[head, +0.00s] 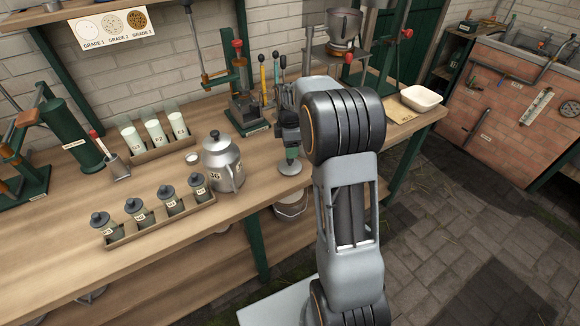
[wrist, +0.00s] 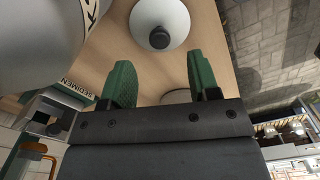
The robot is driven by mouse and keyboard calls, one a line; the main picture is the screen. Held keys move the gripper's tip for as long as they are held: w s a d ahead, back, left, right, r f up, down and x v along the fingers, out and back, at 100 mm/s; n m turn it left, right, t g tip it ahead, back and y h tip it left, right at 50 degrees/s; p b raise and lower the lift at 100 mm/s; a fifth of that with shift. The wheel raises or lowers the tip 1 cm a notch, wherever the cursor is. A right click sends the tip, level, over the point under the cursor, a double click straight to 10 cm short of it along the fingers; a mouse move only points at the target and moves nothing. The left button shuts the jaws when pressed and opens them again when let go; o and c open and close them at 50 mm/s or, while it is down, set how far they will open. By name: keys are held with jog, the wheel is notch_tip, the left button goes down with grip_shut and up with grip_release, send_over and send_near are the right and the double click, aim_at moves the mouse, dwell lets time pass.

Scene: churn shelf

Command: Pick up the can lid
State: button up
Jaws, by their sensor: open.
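A pale round lid (head: 290,168) with a dark knob lies on the wooden bench near its front edge, right of a metal can (head: 222,168). In the wrist view the lid (wrist: 170,12) is at the top centre, its knob facing me. My gripper (head: 290,150) is over the lid. In the wrist view its green fingers (wrist: 160,62) are apart and empty, with the knob beyond their tips, lined up with the gap. In the head view the fingers hide the knob. The can's own top shows a dark knob too.
The can stands close by, at the left of the wrist view (wrist: 35,40). A green press (head: 245,100) stands behind my gripper. A rack of dark-lidded jars (head: 155,222) and a rack of white tubes (head: 155,132) are to the left. A white bowl (head: 421,98) is at the right end.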

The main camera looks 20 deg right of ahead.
aim_at(290, 164)
jog(key=shift+f, duration=3.1)
jog(key=c, duration=1)
jog(key=shift+r, duration=0.15)
